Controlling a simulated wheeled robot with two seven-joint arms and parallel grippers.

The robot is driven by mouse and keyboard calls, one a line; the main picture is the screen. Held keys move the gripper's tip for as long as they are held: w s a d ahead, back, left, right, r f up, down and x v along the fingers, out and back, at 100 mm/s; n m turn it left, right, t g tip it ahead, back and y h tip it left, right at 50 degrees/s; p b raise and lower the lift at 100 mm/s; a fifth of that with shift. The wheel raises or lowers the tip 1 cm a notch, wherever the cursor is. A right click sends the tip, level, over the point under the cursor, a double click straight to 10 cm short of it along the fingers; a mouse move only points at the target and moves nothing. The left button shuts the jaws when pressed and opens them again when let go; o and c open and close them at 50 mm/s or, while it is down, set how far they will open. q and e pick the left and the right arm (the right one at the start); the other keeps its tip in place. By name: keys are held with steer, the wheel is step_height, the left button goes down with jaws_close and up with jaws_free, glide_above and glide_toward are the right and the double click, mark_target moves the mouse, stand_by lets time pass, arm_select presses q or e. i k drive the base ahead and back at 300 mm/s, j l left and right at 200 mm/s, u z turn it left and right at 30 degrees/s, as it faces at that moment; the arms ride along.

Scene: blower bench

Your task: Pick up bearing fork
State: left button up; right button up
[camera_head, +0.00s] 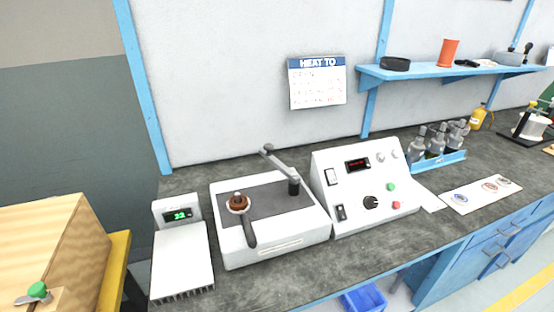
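A black-handled tool (249,232) that looks like the bearing fork lies on the dark top plate of a white heater unit (278,249). Its handle points toward the front edge. Its far end meets a pale ring around a copper-brown round part (238,201); how they fit together is too small to tell. A grey swing arm (279,166) on a black post (294,187) stands to the right of the tool. Neither of my grippers is in view.
A white unit (184,265) with a green display stands left. A control box (362,185) stands right, then bottles in a blue tray (440,160) and a white card (480,194). A wooden box (50,240) is at far left. A blue shelf (430,71) hangs above.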

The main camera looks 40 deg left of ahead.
mark_target(251, 239)
steer(key=u, duration=0.45)
steer(key=k+l+u, duration=0.1)
steer(key=u, duration=0.35)
steer(key=k+u, duration=0.15)
steer(key=u, duration=0.35)
steer(key=i+l+u, duration=0.1)
steer(key=l+u, duration=0.2)
steer(key=l, duration=0.25)
steer(key=l+u, duration=0.25)
steer(key=l, duration=0.35)
